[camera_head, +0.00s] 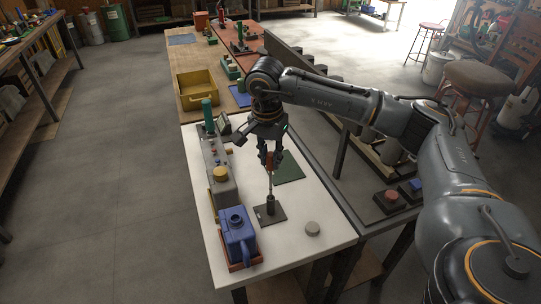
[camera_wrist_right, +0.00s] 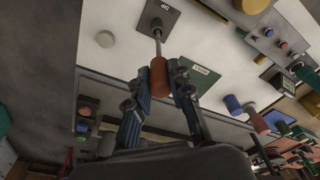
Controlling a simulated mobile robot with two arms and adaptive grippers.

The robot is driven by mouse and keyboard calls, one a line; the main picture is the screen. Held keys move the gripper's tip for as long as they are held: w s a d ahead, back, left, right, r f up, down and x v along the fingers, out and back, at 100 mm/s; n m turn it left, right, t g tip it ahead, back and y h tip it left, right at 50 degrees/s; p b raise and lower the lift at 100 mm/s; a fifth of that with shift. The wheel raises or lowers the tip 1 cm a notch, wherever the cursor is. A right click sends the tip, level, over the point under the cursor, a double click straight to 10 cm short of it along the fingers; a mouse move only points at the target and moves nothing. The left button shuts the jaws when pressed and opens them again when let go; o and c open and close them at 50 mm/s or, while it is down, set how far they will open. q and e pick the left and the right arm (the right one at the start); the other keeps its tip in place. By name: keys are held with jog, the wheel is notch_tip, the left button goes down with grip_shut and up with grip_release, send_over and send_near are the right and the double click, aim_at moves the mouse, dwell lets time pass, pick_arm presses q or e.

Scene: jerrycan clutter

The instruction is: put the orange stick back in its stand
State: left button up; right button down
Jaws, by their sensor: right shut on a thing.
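The orange stick (camera_head: 269,160) has an orange-red handle and a thin metal shaft. My right gripper (camera_head: 270,157) is shut on its handle above the white table and holds it nearly upright, shaft down. The wrist view shows the handle (camera_wrist_right: 159,80) between the two fingers. The stand (camera_head: 270,207) is a dark square plate with a short dark cylinder, which also shows in the wrist view (camera_wrist_right: 157,24). The shaft's lower end meets the cylinder's top; I cannot tell how far it is inside. My left gripper is not in view.
A blue jerrycan (camera_head: 237,232) stands in an orange tray left of the stand. A grey box with a yellow knob (camera_head: 220,173) is behind it. A grey disc (camera_head: 312,228) lies right of the stand, and a green plate (camera_head: 290,169) behind. The table's front middle is clear.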

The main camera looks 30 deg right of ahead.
jog(key=shift+f, duration=0.35)
jog(key=c, duration=1.1)
grip_release()
jog(key=r, duration=0.8)
jog(key=a+r, duration=0.1)
jog(key=r, duration=0.3)
jog(key=shift+s, duration=0.35)
